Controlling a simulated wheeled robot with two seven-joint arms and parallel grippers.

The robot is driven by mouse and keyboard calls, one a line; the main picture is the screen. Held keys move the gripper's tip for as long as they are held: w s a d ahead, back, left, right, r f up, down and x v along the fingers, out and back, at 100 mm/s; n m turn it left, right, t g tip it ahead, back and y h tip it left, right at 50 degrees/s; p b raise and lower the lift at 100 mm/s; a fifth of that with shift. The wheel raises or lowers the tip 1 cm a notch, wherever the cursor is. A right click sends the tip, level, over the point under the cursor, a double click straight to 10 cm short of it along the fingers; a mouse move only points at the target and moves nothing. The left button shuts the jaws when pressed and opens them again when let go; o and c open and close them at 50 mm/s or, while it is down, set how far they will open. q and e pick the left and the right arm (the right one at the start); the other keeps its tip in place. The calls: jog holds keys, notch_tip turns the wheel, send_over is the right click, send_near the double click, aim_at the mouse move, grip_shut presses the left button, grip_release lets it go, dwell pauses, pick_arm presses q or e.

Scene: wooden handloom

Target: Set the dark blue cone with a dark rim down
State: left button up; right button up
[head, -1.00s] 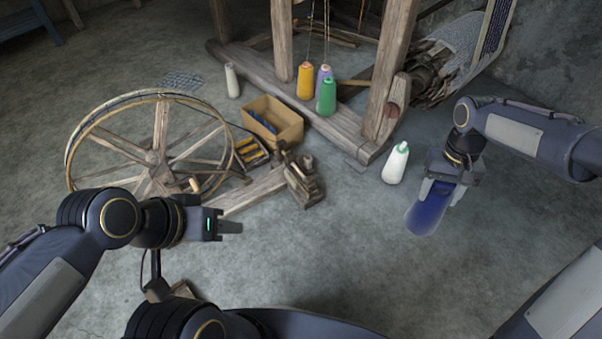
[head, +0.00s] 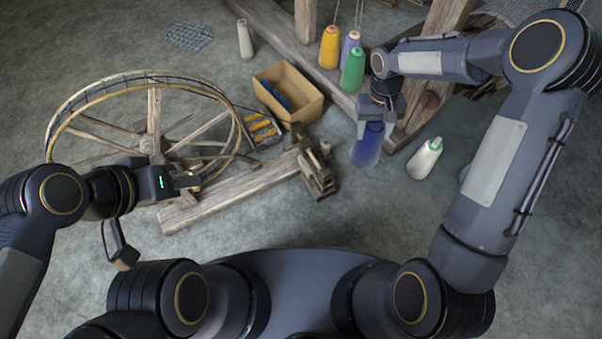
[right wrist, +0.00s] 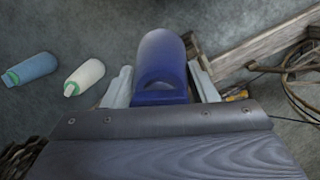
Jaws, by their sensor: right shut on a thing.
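The dark blue cone (head: 367,147) is in my right gripper (head: 377,118), which is shut on it. It hangs nearly upright, slightly tilted, in front of the loom's wooden post. I cannot tell whether its lower end touches the floor. In the right wrist view the cone (right wrist: 163,60) sits between the two pale fingers, its far end pointing away from the palm; its dark rim is not clear. My left gripper (head: 187,182) is empty, over the wheel's wooden base at the left; its finger gap is not clear.
A white cone with a green top (head: 424,160) lies right of the blue one; a light blue cone (right wrist: 30,68) lies beyond it. Yellow (head: 329,47), purple (head: 350,43) and green (head: 353,68) cones stand by the loom beam. A cardboard box (head: 303,104) and spinning wheel (head: 154,125) are left.

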jog(key=s+a+f+b, duration=0.2)
jog(key=f, duration=0.9)
jog(key=s+a+f+n+b, duration=0.1)
jog(key=s+a+f+b, duration=0.1)
jog(key=f, duration=1)
jog(key=s+a+f+n+b, duration=0.1)
jog(key=s+a+f+b, duration=0.2)
jog(key=f, duration=0.8)
jog(key=shift+s+f, duration=0.25)
jog(key=shift+s, duration=0.35)
jog(key=shift+f, duration=0.2)
jog(key=o, duration=1.6)
jog(key=shift+r, duration=0.15)
